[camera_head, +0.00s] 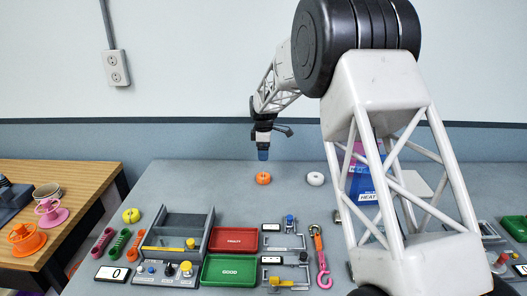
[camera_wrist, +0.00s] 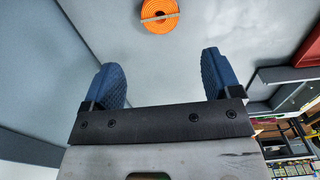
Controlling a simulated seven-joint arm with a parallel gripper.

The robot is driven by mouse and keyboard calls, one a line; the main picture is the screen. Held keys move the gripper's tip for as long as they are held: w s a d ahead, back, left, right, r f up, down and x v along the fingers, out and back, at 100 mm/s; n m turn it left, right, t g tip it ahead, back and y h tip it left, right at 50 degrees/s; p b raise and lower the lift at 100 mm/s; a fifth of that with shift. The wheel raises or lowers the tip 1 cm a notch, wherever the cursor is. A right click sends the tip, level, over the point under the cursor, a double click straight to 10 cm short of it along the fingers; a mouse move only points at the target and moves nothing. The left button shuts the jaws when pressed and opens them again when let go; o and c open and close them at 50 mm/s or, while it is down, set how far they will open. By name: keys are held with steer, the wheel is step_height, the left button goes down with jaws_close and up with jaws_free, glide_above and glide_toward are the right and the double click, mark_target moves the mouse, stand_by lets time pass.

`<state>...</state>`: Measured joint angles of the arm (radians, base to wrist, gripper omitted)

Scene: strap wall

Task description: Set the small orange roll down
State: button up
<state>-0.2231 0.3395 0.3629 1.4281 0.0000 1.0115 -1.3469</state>
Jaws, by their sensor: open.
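The small orange roll (camera_head: 263,178) lies flat on the grey table top (camera_head: 220,185) near its back part. In the wrist view the orange roll (camera_wrist: 160,15) shows at the top edge, beyond and apart from my fingertips, partly cut off by the frame. My gripper (camera_head: 263,154) points down above the table, just over the roll in the head view. In the wrist view its two blue fingers (camera_wrist: 162,80) are spread wide with nothing between them.
A white roll (camera_head: 315,179) lies to the right of the orange one. A red FAULTY tray (camera_head: 233,240), a green GOOD tray (camera_head: 229,270) and a grey rack (camera_head: 178,232) stand nearer the front. The table around the orange roll is clear.

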stand_by(0.3)
steer(key=s+d+r+m, duration=0.35)
steer(key=s+r, duration=0.25)
steer(key=s, duration=0.3)
steer(key=s+d+r+m+t, duration=0.1)
steer(key=s+d+r+m, duration=0.1)
steer(key=s+d+r, duration=0.5)
steer(key=s+d+r+m, duration=0.3)
steer(key=s+r, duration=0.1)
steer(key=s, duration=0.7)
steer(key=s+d+f+m, duration=0.1)
steer(key=s+d+m, duration=0.1)
steer(key=s, duration=0.9)
steer(key=s+d+f+m+t, duration=0.1)
steer(key=s+d+m, duration=0.2)
steer(key=s, duration=0.8)
steer(key=s+d+f+m, duration=0.1)
steer(key=s+m, duration=0.3)
steer(key=s, duration=0.7)
steer(key=shift+s+d+f+m+t, duration=0.15)
steer(key=shift+s+d+m+t, duration=0.15)
steer(key=shift+d, duration=0.35)
